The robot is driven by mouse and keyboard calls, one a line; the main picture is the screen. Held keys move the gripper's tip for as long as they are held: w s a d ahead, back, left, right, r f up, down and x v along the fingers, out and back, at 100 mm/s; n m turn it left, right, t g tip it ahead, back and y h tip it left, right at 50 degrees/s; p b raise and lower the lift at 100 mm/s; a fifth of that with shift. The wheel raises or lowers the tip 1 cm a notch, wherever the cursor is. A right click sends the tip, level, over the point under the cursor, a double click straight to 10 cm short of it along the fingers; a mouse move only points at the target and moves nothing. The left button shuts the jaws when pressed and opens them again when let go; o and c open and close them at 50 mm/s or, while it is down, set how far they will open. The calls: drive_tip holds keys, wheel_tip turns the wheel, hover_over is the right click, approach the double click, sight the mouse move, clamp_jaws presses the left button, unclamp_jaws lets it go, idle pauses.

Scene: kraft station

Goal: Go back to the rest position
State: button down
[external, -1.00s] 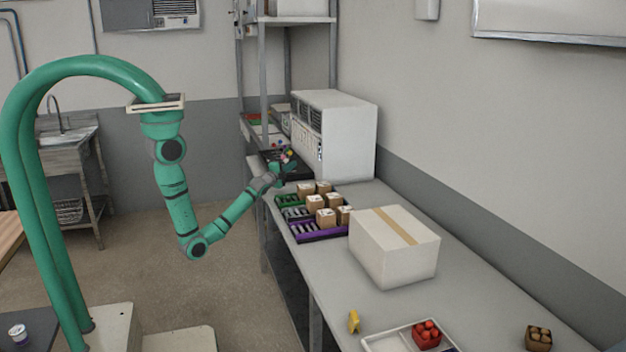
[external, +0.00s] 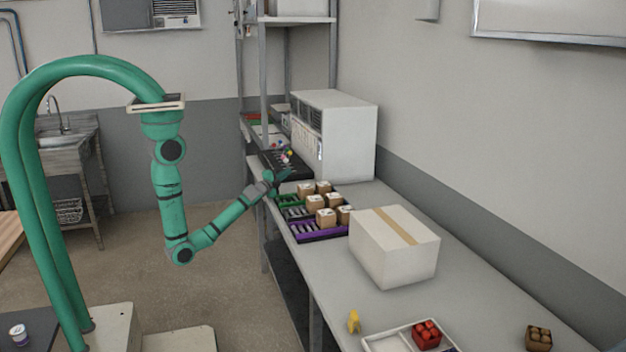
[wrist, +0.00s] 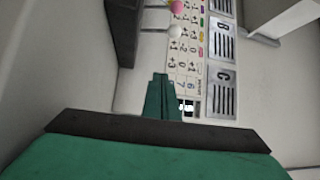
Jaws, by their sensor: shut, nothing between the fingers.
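My gripper (external: 283,174) is at the end of my green arm, over the long grey counter's left edge, near the black tray of small coloured balls. In the wrist view my gripper's fingertips (wrist: 160,76) are together with nothing between them. Beyond them is a white panel (wrist: 186,62) with printed numbers, coloured marks and grey squares lettered B and C. A pink ball and a white ball show at the top of that view.
A white machine (external: 345,140) stands on the counter behind the gripper. Racks with small brown boxes (external: 326,217) and a large carton (external: 393,250) stand to the right. A metal shelf post (external: 265,80) rises at the back. The floor (external: 150,285) left of the counter is clear.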

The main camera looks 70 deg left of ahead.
drive_tip(key=shift+s+a+r, duration=0.15)
drive_tip(key=shift+s, duration=0.25)
drive_tip(key=s+a+r+y, duration=0.1)
drive_tip(key=s+r, duration=0.1)
drive_tip(key=s, duration=0.6)
drive_tip(key=s+d+f+n+t+h, duration=0.1)
drive_tip(key=s+d+f+h, duration=0.35)
drive_tip(key=d, duration=0.45)
drive_tip(key=s+d+f+n+t+h, duration=0.1)
drive_tip(key=s+d+f+h, duration=0.4)
drive_tip(key=d, duration=0.4)
drive_tip(key=s+d+f+n+g+h, duration=0.1)
drive_tip(key=s+d+f+n+h, duration=0.1)
drive_tip(key=s+d+n, duration=0.5)
drive_tip(key=s+d+h, duration=0.1)
drive_tip(key=s+d, duration=0.5)
drive_tip(key=s, duration=0.3)
drive_tip(key=shift+s+f+g, duration=0.15)
drive_tip(key=shift+s+g, duration=0.05)
drive_tip(key=shift+g, duration=0.2)
